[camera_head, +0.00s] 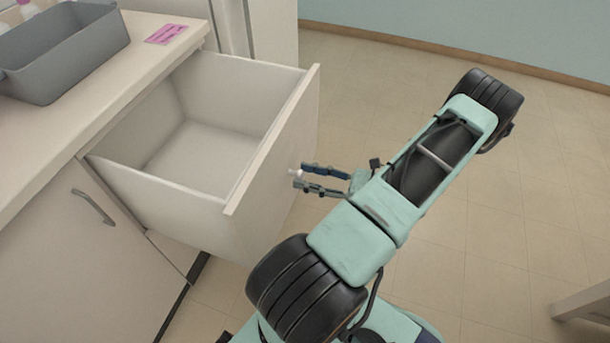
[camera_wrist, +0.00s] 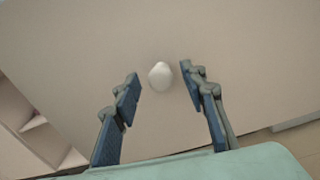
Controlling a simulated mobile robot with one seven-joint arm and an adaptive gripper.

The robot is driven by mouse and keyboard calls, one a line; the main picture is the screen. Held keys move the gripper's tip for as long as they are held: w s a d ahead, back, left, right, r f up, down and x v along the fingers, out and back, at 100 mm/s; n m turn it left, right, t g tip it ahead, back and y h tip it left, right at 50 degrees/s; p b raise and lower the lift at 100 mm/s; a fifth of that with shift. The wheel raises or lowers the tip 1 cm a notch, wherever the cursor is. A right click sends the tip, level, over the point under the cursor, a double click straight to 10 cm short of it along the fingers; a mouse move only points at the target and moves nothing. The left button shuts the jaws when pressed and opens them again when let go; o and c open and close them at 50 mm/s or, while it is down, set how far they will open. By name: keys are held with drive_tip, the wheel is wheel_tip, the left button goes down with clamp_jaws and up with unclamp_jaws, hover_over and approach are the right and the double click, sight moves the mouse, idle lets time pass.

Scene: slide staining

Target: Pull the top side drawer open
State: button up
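The top side drawer (camera_head: 275,160) is pulled far out of the white cabinet, and its inside is empty. In the wrist view its flat front (camera_wrist: 110,45) fills most of the picture. A round white knob (camera_wrist: 160,75) sticks out from that front; it also shows in the head view (camera_head: 296,174). My gripper (camera_head: 298,178) is at the drawer front from the right. In the wrist view my gripper (camera_wrist: 160,82) is open, one finger on each side of the knob, with gaps between fingers and knob.
A grey bin (camera_head: 60,55) and a pink label (camera_head: 166,34) are on the countertop (camera_head: 120,75) at the upper left. A cabinet door with a metal handle (camera_head: 93,207) is left of the drawer. The tiled floor (camera_head: 480,215) to the right is mostly clear.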

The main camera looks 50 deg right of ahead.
drive_tip(key=v, duration=1.1)
drive_tip(key=shift+s, duration=0.1)
